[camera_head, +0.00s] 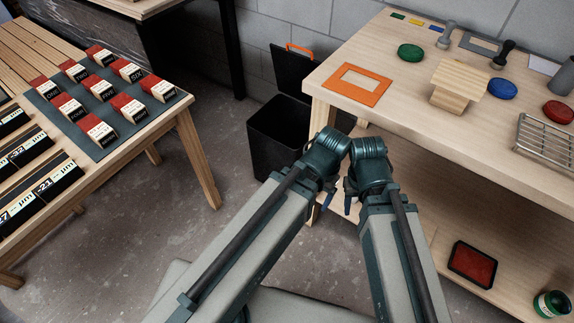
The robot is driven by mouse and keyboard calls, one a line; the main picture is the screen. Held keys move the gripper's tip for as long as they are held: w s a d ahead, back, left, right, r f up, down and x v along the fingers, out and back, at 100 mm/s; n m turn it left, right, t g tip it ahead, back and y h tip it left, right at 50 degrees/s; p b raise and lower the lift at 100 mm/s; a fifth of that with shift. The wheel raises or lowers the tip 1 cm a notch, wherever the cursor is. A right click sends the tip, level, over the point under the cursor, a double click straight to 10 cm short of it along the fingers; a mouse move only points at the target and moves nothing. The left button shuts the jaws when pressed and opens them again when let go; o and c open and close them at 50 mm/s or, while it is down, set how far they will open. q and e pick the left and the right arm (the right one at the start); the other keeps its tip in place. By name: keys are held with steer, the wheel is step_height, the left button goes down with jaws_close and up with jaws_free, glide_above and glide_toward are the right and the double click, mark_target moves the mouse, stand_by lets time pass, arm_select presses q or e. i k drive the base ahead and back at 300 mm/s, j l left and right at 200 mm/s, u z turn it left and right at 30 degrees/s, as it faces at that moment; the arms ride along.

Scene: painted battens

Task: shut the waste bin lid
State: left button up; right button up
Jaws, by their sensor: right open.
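The black waste bin (262,135) stands on the floor between the two tables, left of the right-hand table's leg. Its lid (291,72) is open and stands upright at the back, with an orange handle (299,49) on its top edge. Dark space shows inside the bin. My right gripper (340,202) is small in view below the arm joints, to the right of and nearer than the bin; it is open and appears empty. My left arm crosses in front of the bin's lower right side. My left gripper is hidden behind the arm links.
The right-hand table (400,115) stands close beside the bin and lid, bearing an orange frame (358,85), a wooden block (459,84) and coloured discs. The left table (175,118) holds red-and-white blocks on a dark mat (52,117). Floor in front of the bin is clear.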

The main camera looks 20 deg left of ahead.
mark_target(291, 67)
steer(key=i+j, duration=0.1)
steer(key=j, duration=0.35)
steer(key=i+j, duration=0.1)
steer(key=j, duration=0.35)
steer(key=i+j, duration=0.15)
steer(key=j, duration=0.3)
